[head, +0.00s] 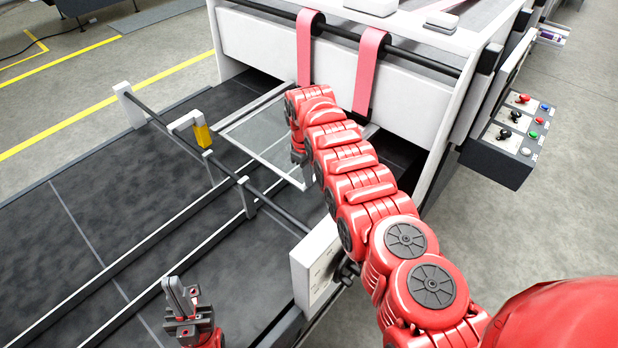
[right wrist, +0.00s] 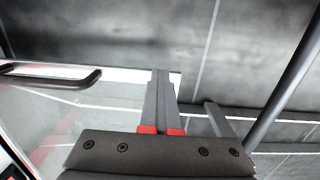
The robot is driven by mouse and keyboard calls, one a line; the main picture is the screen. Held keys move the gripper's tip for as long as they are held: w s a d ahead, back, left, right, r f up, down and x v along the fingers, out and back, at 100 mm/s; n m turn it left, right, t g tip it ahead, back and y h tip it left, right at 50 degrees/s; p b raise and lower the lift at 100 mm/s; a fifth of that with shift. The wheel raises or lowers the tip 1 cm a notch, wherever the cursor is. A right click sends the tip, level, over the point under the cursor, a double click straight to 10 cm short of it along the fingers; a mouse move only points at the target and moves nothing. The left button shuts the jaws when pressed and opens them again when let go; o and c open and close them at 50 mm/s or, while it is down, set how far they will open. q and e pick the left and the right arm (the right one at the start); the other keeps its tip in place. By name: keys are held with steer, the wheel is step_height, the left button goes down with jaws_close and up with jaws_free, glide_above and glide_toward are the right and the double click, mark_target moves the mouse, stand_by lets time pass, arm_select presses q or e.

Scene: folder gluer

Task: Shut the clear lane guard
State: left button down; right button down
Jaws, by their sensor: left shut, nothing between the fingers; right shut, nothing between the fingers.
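The clear lane guard (head: 262,133) is a see-through panel with a pale frame, lying out in front of the white machine body over the dark belt bed. My right arm crosses its right side. My right gripper (head: 300,158) is at the guard's right edge, partly hidden behind its own arm. In the right wrist view its fingers (right wrist: 161,85) are shut and empty. There, a dark bar handle (right wrist: 70,79) lies to their left, apart from them, by the clear panel (right wrist: 45,115). My left gripper (head: 183,300) is shut and empty, over the belt bed, away from the guard.
A dark cross bar (head: 180,140) with a yellow-tipped bracket (head: 202,134) spans the bed in front of the guard. Pink belts (head: 369,70) hang from the machine. A control box (head: 505,140) is at the right. A white plate (head: 317,266) stands beside the bed.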

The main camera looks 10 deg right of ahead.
steer(key=shift+s+f+g, duration=0.3)
steer(key=shift+s+f, duration=0.2)
step_height(320, 180, up, 18)
steer(key=w+p, duration=0.1)
steer(key=p, duration=0.6)
steer(key=shift+w+a+r, duration=0.15)
steer(key=shift+w+a, duration=0.15)
steer(key=shift+a, duration=0.15)
